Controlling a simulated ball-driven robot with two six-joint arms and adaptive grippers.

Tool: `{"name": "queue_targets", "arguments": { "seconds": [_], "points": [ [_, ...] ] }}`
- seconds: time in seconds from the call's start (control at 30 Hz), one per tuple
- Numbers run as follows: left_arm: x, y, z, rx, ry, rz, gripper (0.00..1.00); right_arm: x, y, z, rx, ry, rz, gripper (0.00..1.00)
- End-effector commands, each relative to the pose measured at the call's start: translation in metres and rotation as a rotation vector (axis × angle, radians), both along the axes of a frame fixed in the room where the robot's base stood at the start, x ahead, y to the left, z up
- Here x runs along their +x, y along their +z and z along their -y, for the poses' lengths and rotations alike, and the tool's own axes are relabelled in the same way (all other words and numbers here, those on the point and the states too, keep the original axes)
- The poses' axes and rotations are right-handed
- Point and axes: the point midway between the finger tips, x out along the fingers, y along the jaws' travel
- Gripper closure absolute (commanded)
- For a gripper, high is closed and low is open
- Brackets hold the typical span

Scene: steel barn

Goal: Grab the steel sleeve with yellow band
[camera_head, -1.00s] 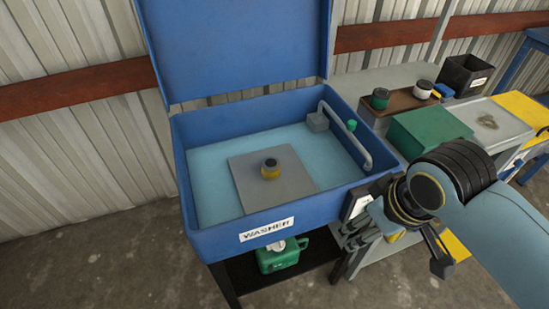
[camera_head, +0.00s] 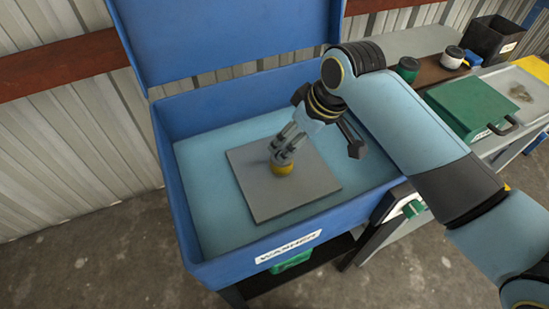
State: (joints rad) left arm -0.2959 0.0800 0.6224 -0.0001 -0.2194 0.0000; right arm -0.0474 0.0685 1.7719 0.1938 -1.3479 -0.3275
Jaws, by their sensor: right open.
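The steel sleeve with yellow band (camera_head: 282,169) stands on a grey square plate (camera_head: 258,194) inside the blue washer (camera_head: 187,226). Only its lower yellow part shows; its top is hidden by my right gripper (camera_head: 281,158). The right gripper reaches down from the upper right, with its open fingers at the sleeve's top. I cannot tell whether the fingers touch it. My left gripper is not in view.
The washer's lid (camera_head: 225,40) stands open behind the basin, and its walls surround the plate. To the right, a bench holds a green box (camera_head: 470,106), jars (camera_head: 453,57) and a black bin (camera_head: 491,42).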

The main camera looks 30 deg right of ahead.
Motion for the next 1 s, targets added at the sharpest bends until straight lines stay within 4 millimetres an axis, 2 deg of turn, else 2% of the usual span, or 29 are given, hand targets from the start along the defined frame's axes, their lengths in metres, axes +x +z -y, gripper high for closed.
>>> {"name": "queue_targets", "arguments": {
  "seconds": [0.23, 0.4, 0.7, 0.83, 1.0],
  "points": [
    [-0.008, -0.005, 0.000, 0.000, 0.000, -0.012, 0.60, 0.013, -0.037, -0.006, 0.002, 0.000, -0.004, 0.23],
    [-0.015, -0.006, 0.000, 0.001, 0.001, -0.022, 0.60, 0.019, -0.051, -0.007, 0.001, -0.001, -0.001, 0.23],
    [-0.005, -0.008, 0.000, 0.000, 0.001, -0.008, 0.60, 0.027, -0.092, -0.014, 0.001, -0.001, -0.001, 0.23],
    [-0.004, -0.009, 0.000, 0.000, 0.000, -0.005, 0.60, 0.030, -0.100, -0.015, 0.000, 0.000, 0.000, 0.23],
    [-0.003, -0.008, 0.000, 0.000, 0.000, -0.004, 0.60, 0.030, -0.100, -0.015, 0.000, 0.000, 0.000, 0.23]
  ]
}}
